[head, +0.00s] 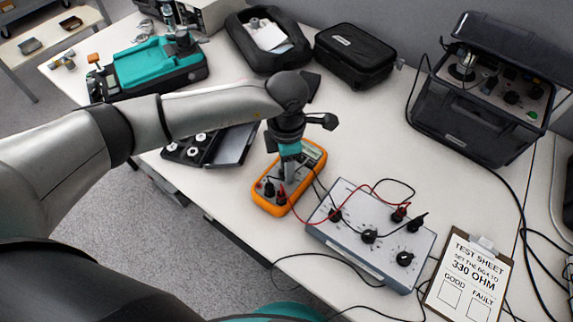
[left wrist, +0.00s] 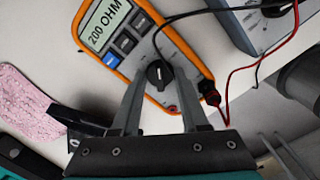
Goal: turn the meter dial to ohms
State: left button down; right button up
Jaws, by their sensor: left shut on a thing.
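The orange meter (head: 318,160) lies on the white table, below my left arm. In the left wrist view, its screen (left wrist: 104,22) reads "200 OHM". The black meter dial (left wrist: 159,74) sits below the screen and buttons, with a pale pointer mark on it. My left gripper (head: 289,176) points down over the meter. In the left wrist view, the fingers of the left gripper (left wrist: 160,82) are on both sides of the dial and shut on it. In the head view the gripper hides the dial. My right gripper is not in view.
A grey decade box (head: 340,238) with knobs stands right of the meter, joined by red and black leads. A clipboard test sheet (head: 468,278) lies at front right. A black tray (head: 235,146) lies left of the meter; a black pouch (head: 355,52) lies behind.

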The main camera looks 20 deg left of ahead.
pick_arm(q)
jog(key=shift+c, duration=2.1)
grip_release()
jog(key=shift+r, duration=0.2)
notch_tip(320, 180, up, 15)
jog(key=p, duration=0.2)
jog(key=shift+f, duration=0.1)
